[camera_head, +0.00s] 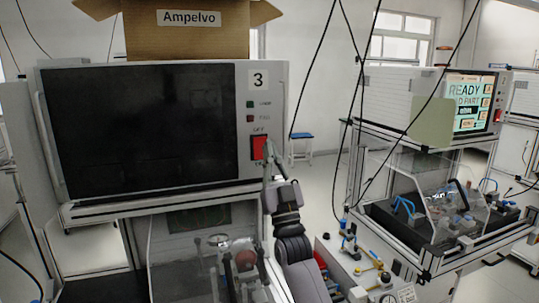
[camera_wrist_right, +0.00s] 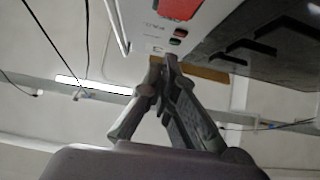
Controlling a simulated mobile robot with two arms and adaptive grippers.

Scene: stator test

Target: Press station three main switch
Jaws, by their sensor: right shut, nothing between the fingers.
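The station three main switch (camera_head: 258,146) is a red rocker under an "OFF" label, on the white panel beside a dark screen (camera_head: 145,127). The number 3 plate (camera_head: 258,79) is above it. The switch also shows at the top edge of the right wrist view (camera_wrist_right: 178,8), partly cut off. My right gripper (camera_head: 267,147) is shut and empty, its fingertips overlapping the switch's right side in the head view. In the right wrist view its closed fingertips (camera_wrist_right: 163,60) appear apart from the red switch. I cannot tell about contact. My left gripper is not in view.
Two small indicators, green (camera_head: 250,104) and red (camera_head: 250,118), sit above the switch. A cardboard box (camera_head: 188,40) rests on top of the station. Another station with a lit "READY" screen (camera_head: 470,103) stands at right. Black cables hang between the stations.

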